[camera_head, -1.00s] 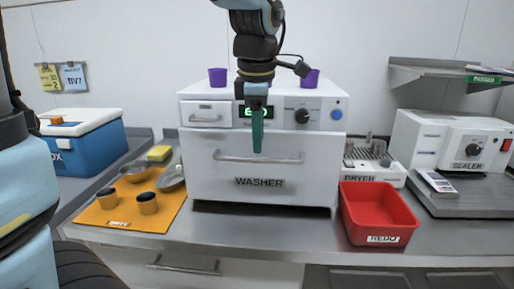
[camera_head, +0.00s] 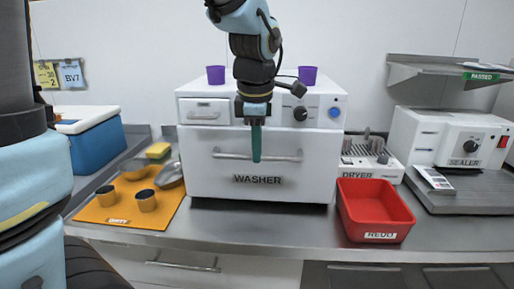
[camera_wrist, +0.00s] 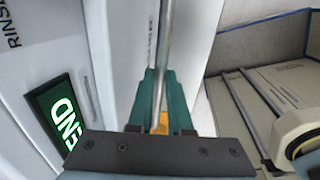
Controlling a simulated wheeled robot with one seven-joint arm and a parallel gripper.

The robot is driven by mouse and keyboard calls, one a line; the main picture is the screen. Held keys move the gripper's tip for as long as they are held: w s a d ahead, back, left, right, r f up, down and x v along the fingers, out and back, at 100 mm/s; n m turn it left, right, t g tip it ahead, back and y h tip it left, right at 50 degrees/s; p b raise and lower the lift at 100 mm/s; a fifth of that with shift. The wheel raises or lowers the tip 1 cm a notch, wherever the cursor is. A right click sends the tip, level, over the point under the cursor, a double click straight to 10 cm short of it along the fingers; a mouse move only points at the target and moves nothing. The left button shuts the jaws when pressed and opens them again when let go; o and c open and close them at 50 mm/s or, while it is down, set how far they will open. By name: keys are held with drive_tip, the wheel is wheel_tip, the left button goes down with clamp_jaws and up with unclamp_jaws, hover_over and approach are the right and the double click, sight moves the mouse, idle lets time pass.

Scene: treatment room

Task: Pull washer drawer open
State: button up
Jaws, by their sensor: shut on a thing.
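The white washer (camera_head: 300,185) stands on the counter, its wide drawer front labelled WASHER. The drawer looks closed in the head view. A horizontal metal bar handle (camera_head: 285,158) runs across the drawer front. My gripper (camera_head: 256,158) points down at the middle of this handle, its green fingers in front of the drawer face. In the wrist view the handle bar (camera_wrist: 165,45) runs between the two green fingers (camera_wrist: 158,85), and my gripper is shut on it. The fingers hide the middle of the bar. The green END display (camera_wrist: 62,115) is beside them.
Two purple cups (camera_head: 216,75) stand on the washer's top. A red bin (camera_head: 376,215) sits right of the washer's front, near the dryer rack (camera_head: 368,160). An orange mat (camera_head: 125,220) with cups and bowls lies at left. Counter directly before the washer is clear.

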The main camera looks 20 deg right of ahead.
clamp_jaws()
idle(0.8)
drive_tip(key=shift+s, duration=0.1)
